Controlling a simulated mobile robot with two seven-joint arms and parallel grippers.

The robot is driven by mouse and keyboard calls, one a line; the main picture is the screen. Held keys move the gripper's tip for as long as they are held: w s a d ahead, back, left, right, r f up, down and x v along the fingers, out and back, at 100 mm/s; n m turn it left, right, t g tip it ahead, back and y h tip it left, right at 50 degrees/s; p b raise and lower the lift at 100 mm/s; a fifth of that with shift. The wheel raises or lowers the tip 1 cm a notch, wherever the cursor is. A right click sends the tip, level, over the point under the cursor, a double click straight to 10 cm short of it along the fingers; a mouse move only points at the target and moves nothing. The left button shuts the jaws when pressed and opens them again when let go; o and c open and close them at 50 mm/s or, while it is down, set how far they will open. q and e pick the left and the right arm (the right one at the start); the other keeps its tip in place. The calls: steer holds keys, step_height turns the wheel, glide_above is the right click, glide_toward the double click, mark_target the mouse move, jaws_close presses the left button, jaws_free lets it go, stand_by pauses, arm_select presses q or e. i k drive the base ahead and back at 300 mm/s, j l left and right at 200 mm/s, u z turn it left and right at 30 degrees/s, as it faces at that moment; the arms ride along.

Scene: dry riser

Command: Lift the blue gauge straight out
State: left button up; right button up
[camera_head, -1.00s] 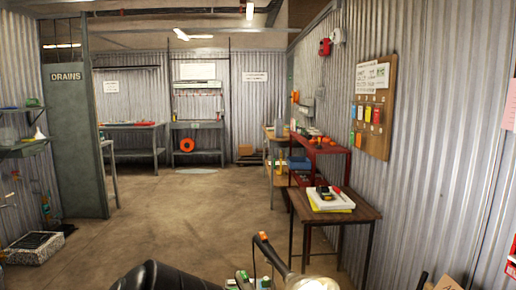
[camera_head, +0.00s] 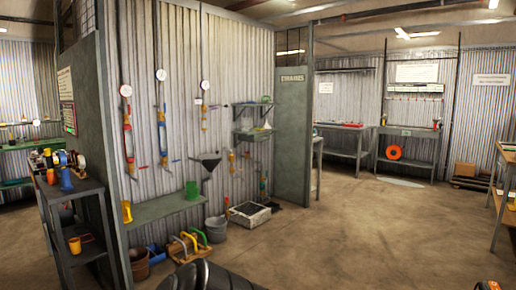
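Several white round dials sit on vertical pipes on the corrugated wall: a left dial (camera_head: 126,90), a middle dial (camera_head: 161,75) and a right dial (camera_head: 205,85). The pipes below them carry coloured sections, some blue, orange and yellow. I cannot tell which, if any, is the blue gauge; the details are too small. Neither of my grippers is in view. Only a dark ribbed part, which looks like my own arm, shows at the bottom edge.
A green shelf (camera_head: 165,208) runs along the wall, with a grey bucket (camera_head: 216,229) and a white-edged tray (camera_head: 249,215) on the floor. A dark rack (camera_head: 75,190) stands at left. A grey door panel (camera_head: 292,135) stands centre. Open floor (camera_head: 370,235) lies to the right.

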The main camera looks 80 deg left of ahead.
mark_target(61, 155)
steer(key=u, duration=3.9)
steer(key=i+j, duration=0.2)
steer(key=i, duration=0.3)
steer(key=i+j+z, duration=0.1)
steer(key=i, duration=0.4)
steer(key=i+j, duration=0.3)
steer(key=i, duration=0.2)
steer(key=i+j, duration=0.2)
steer(key=i, duration=0.3)
steer(key=i+j+z, duration=0.1)
steer(key=i+j, duration=0.15)
steer(key=i, duration=0.25)
steer(key=i+j, duration=0.25)
steer(key=i, duration=0.25)
